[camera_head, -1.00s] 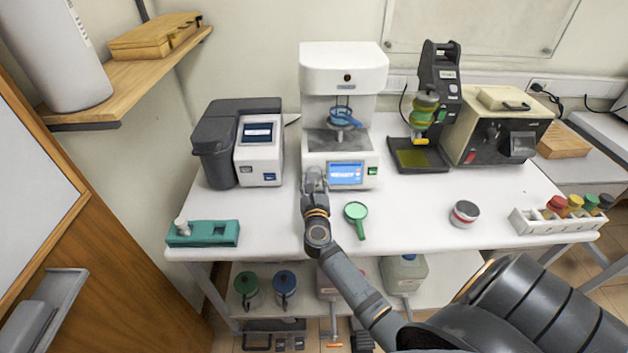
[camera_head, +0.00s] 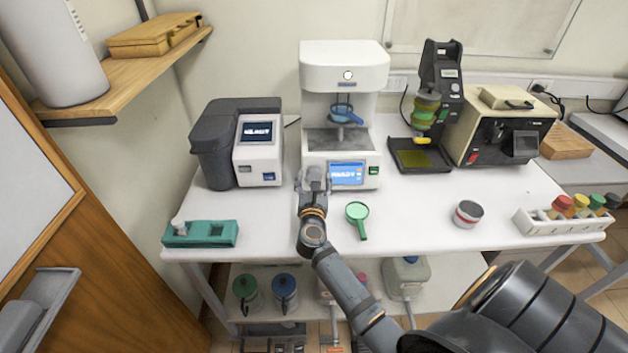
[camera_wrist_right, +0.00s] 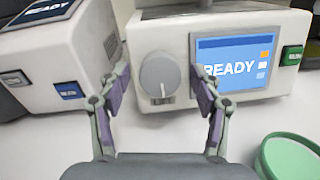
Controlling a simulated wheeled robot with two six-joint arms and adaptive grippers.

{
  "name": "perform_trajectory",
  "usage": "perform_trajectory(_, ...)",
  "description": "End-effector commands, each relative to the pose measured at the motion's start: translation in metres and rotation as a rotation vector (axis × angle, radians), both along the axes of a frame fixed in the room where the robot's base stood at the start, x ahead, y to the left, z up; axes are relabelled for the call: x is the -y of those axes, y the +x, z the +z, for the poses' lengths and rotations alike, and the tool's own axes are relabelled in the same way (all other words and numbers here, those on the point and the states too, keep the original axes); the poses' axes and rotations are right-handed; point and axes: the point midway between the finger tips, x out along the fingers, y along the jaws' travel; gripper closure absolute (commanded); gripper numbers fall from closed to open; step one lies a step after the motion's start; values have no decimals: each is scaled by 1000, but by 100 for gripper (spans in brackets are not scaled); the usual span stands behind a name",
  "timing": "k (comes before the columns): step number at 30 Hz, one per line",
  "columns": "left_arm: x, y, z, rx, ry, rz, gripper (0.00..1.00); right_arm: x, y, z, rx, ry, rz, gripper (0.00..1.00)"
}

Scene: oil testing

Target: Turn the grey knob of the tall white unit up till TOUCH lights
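The tall white unit (camera_head: 345,66) stands at the back middle of the table, with a blue tool hanging inside it. In the wrist view the right gripper (camera_wrist_right: 164,84) is open, fingers either side of the knob. My left gripper is out of view.
A grey and white device (camera_head: 258,160) stands close on the left. A green magnifier-like tool (camera_head: 357,214) lies right of my right arm. A black stand (camera_head: 438,90) and a beige device (camera_head: 500,128) stand at the right. The front-left table is mostly clear.

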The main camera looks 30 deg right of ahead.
Motion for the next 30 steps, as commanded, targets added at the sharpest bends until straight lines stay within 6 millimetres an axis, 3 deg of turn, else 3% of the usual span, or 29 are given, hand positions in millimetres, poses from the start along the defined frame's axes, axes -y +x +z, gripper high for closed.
perform_trajectory(8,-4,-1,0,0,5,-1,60,-2,-2,0,-1,1,1,34)
perform_trajectory(21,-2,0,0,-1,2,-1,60,-42,-58,0,-1,2,0,34)
perform_trajectory(30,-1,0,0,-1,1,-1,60,-44,-61,1,0,0,0,34)
